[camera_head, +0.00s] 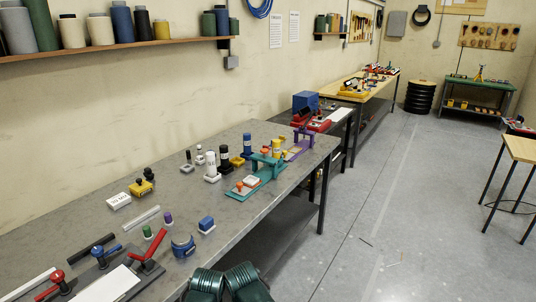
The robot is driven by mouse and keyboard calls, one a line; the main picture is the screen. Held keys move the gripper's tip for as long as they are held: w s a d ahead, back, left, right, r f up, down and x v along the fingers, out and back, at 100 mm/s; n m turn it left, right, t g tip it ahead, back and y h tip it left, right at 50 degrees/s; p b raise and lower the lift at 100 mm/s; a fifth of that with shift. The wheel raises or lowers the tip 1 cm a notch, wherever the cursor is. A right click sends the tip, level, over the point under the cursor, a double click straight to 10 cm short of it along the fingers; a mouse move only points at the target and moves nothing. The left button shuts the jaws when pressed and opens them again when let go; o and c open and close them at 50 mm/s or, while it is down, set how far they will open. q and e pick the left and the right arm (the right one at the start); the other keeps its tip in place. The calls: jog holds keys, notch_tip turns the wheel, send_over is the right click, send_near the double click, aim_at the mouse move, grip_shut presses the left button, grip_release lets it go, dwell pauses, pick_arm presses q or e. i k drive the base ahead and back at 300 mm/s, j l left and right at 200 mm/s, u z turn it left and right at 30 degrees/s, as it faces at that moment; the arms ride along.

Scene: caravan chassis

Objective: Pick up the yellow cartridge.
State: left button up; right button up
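A small upright yellow cylinder (276,147), which looks like the yellow cartridge, stands at the teal fixture (270,171) near the far end of the grey workbench. Whether it is seated in the fixture or stands behind it is too small to tell. A dark blue cylinder (247,142) with a pale band stands just left of it, with another dark blue and yellow piece (225,157) further left. No gripper can be made out in the head view. Dark green ribbed parts at the bottom edge seem to be mine.
The grey workbench (185,212) also holds white cylinders (211,165), a yellow block with black knobs (142,188), a white box (118,201), a blue block (206,224) and red-handled clamps (148,247). A purple fixture (299,148) stands beyond the teal one. Open floor (400,220) lies to the right.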

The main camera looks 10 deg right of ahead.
aim_at(276, 143)
jog(key=i+l, duration=0.45)
jog(key=i+l+z, duration=0.1)
jog(key=i+l, duration=0.4)
jog(key=i+l+z, duration=0.1)
jog(key=i+l, duration=0.3)
jog(key=i, duration=0.25)
jog(key=i+l, duration=0.4)
jog(key=i, duration=0.15)
